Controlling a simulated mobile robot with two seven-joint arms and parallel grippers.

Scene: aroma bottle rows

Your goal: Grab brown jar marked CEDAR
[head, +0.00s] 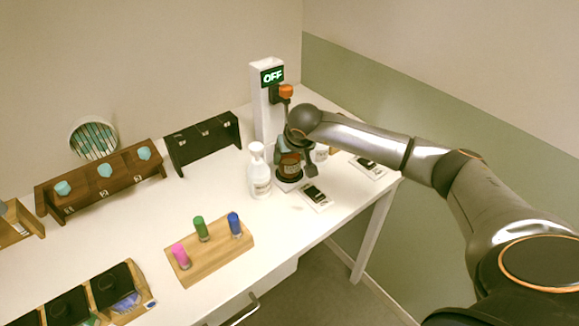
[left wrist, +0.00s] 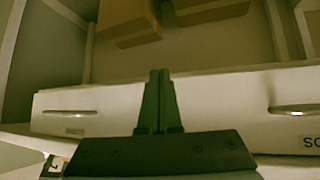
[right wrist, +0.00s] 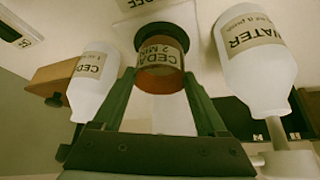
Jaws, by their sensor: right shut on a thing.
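The brown jar with a tan label reading "CEDA…" and "2 MIN" (right wrist: 160,58) is between the fingers of my right gripper (right wrist: 163,75), which is shut on it. In the head view the brown jar (head: 289,170) is partly hidden by my right gripper (head: 298,160), at the white post with the lit "OFF" sign (head: 272,75). I cannot tell whether the jar touches the surface under it. My left gripper (left wrist: 160,100) has its fingers together, empty, above white drawer fronts (left wrist: 80,113).
A white bottle marked WATER (right wrist: 255,65) stands close on one side of the jar, a white bottle marked CEDA… (right wrist: 92,85) on the other. A wooden block with pink, green and blue vials (head: 215,250) stands in front. The table's middle is mostly clear.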

